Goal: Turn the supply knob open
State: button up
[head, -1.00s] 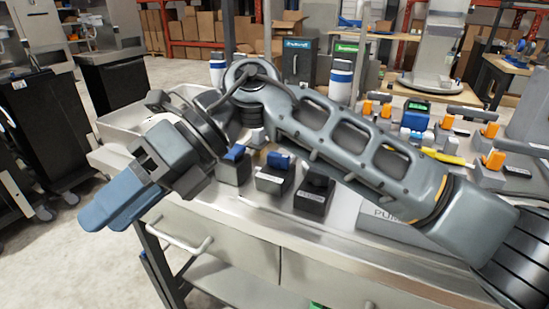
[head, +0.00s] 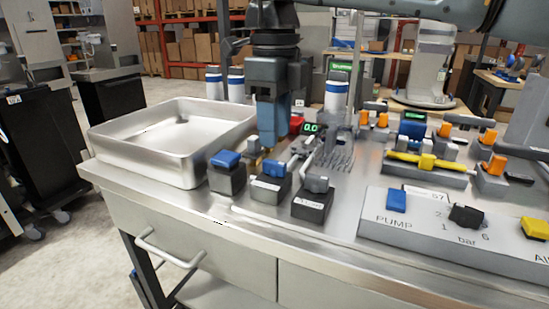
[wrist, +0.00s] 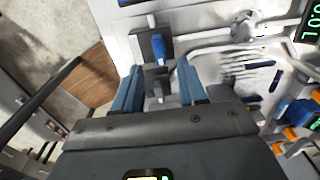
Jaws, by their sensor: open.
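Three dark valve blocks stand in a row at the bench's front edge in the head view. The left (head: 226,175) and middle (head: 270,183) blocks have blue knobs; the right block (head: 313,200) has a dark grey one. Their labels are too small to read, so I cannot tell which is the supply knob. My gripper (head: 270,140) points down just behind the middle block, whose front hides little of the fingertips. In the wrist view the blue fingers (wrist: 158,72) are apart, with a dark block and grey fitting between them. A blue knob (wrist: 160,50) shows just beyond the fingertips.
An empty steel tray (head: 150,150) stands left of the blocks. A pump panel (head: 440,228) with buttons and a dial is at the front right. A green display (head: 311,128) and pipes lie behind the blocks. Orange-handled valves (head: 495,164) crowd the right.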

aim_at(274, 162)
notch_tip(274, 162, down, 6)
dwell(0.4)
grip_shut()
dwell(0.3)
